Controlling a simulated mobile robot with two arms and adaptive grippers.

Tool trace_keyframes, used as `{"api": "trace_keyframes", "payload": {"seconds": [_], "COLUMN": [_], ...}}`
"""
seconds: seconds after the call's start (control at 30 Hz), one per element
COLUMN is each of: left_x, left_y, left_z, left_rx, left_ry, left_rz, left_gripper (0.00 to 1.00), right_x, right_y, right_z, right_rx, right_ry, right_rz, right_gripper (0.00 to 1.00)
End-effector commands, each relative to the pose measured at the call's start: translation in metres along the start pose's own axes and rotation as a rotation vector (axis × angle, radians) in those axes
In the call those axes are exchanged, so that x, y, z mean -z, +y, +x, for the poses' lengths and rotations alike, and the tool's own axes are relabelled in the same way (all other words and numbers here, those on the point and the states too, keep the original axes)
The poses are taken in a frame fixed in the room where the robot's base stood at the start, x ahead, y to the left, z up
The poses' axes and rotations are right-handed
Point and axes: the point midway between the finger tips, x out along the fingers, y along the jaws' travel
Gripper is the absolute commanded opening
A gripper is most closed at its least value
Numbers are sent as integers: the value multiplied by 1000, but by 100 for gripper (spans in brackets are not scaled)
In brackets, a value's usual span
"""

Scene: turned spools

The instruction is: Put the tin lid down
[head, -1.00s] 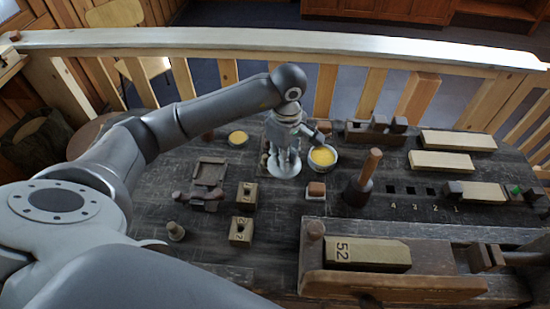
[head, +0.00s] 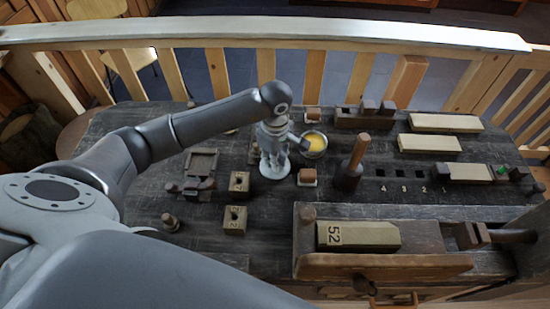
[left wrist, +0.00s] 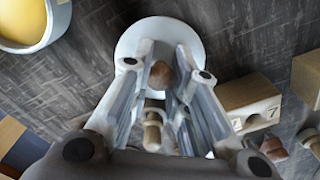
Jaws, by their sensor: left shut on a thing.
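The tin lid (head: 274,171) is a pale grey disc with a brown knob (left wrist: 161,74). My left gripper (head: 272,158) points down over it, shut on the knob between its fingers. The disc also shows beyond the fingertips in the left wrist view (left wrist: 150,33). I cannot tell whether the disc touches the bench. An open tin with yellow contents (head: 314,143) stands just right of the gripper; it also shows at the upper left of the left wrist view (left wrist: 22,45). My right gripper is not in view.
Numbered wooden blocks (head: 235,220) stand in front of and left of the lid. A vise (head: 380,265) holds a block marked 52. Bare dark bench (head: 270,215) lies in front of the lid.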

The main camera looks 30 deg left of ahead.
Motion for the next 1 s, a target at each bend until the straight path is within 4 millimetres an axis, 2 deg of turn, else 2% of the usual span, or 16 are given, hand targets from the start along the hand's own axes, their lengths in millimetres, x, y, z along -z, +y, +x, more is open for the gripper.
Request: {"api": "trace_keyframes", "payload": {"seconds": [0.1, 0.13, 0.27, 0.57, 0.77, 0.87, 1.0], "left_x": [0, 0, 0, 0, 0, 1, 1], "left_y": [0, 0, 0, 0, 0, 2, 2], "left_z": [4, 2, 2, 2, -8, -22, -55], "left_rx": [-1, -1, 0, 0, 1, -7, -7], "left_ry": [0, 0, 0, 0, -1, 2, 3], "left_rz": [0, 0, 0, 0, 0, 0, 1], "left_gripper": [0, 21, 37, 38, 38, 38, 38], "right_x": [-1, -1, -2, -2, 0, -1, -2], "right_y": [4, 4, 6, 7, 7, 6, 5], "right_z": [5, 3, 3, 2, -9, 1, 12], "right_rx": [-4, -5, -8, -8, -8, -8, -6], "right_ry": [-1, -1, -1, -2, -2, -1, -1], "right_rz": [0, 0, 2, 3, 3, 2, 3], "right_gripper": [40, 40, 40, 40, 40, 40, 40]}}
